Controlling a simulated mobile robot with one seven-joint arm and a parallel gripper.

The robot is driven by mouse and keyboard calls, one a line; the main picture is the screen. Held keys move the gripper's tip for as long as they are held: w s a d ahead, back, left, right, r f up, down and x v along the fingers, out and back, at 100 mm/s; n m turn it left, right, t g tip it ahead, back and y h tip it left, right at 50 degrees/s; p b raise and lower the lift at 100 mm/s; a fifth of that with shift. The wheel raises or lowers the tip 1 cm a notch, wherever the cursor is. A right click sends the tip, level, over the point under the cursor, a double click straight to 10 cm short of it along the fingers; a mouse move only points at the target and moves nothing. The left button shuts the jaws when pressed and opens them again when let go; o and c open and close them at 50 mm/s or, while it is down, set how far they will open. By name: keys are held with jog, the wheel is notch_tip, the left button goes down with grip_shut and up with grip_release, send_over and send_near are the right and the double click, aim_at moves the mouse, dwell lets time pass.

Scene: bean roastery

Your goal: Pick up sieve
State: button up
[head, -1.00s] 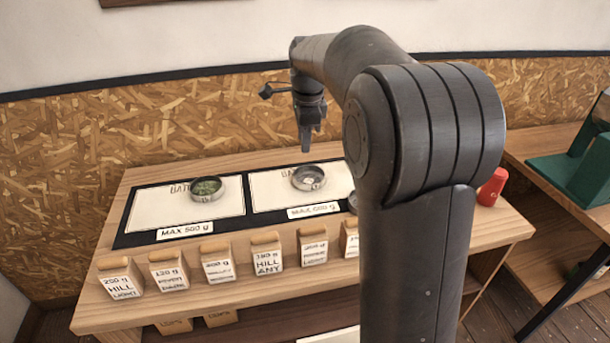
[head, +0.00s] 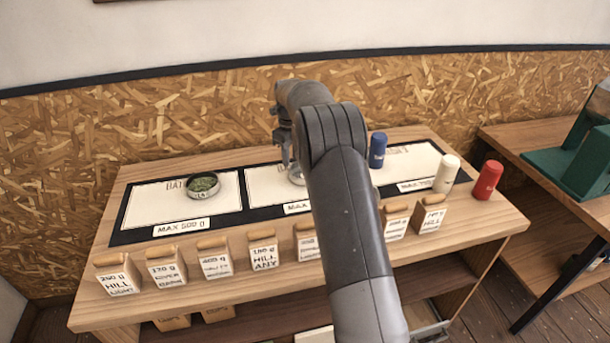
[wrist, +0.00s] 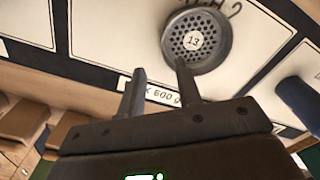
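The sieve (wrist: 196,40) is a round grey metal dish with a perforated bottom and a white tag marked 13. It lies on the middle white panel, and in the head view only a sliver of it (head: 296,176) shows beside my arm. My gripper (wrist: 160,78) is open, its two fingers apart with nothing between them. The sieve is just beyond the fingertips, nearer the right finger; I cannot tell whether they touch. In the head view my gripper (head: 286,158) hangs above the middle panel, partly hidden by my arm.
A similar round dish with green contents (head: 203,185) sits on the left panel. Blue (head: 377,150), white (head: 446,174) and red (head: 487,180) cylinders stand at the right. Several labelled blocks (head: 216,256) line the front edge. A green machine (head: 575,155) stands on another table.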

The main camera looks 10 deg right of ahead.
aim_at(294, 173)
jog(key=f, duration=0.7)
jog(key=shift+s+d+f, duration=0.15)
jog(key=shift+d+f, duration=0.1)
jog(key=shift+d, duration=0.1)
jog(key=shift+c, duration=0.3)
grip_shut()
